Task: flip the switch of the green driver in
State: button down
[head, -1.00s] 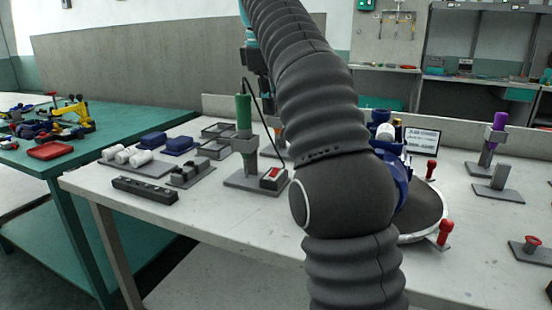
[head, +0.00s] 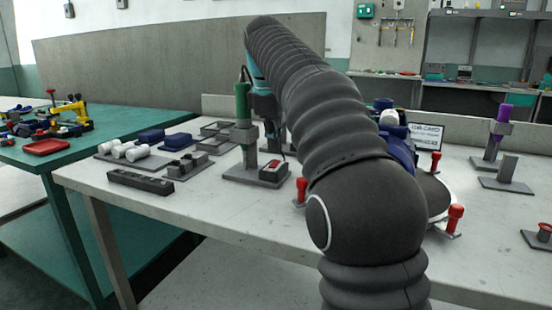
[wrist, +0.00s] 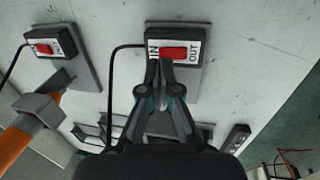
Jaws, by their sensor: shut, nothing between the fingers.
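The green driver (head: 242,102) stands upright in a grey stand on the table in the head view. Its switch box (head: 273,171), with a red rocker, sits on the same base plate. In the wrist view a switch box (wrist: 174,46) has a red rocker (wrist: 174,53) between the labels IN and OUT. My gripper (wrist: 160,66) is shut and empty, its tips close to the IN end of the rocker. I cannot tell whether they touch. In the head view my gripper (head: 271,143) is above and behind the switch box. The green driver is not clearly visible in the wrist view.
An orange driver (wrist: 14,147) with its own red switch (wrist: 43,48) stands to the left in the wrist view. A tray of white cylinders (head: 133,162) and a dark strip (head: 140,182) lie left of the green driver. A purple driver (head: 502,115) stands far right.

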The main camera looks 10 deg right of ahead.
aim_at(274, 165)
jog(key=shift+w+d+f, duration=0.15)
jog(key=shift+f, duration=0.9)
jog(key=shift+w+f, duration=0.1)
jog(key=shift+f, duration=0.15)
jog(key=shift+s+a+r, duration=0.25)
jog(key=shift+s+a, duration=0.15)
jog(key=shift+s, duration=0.25)
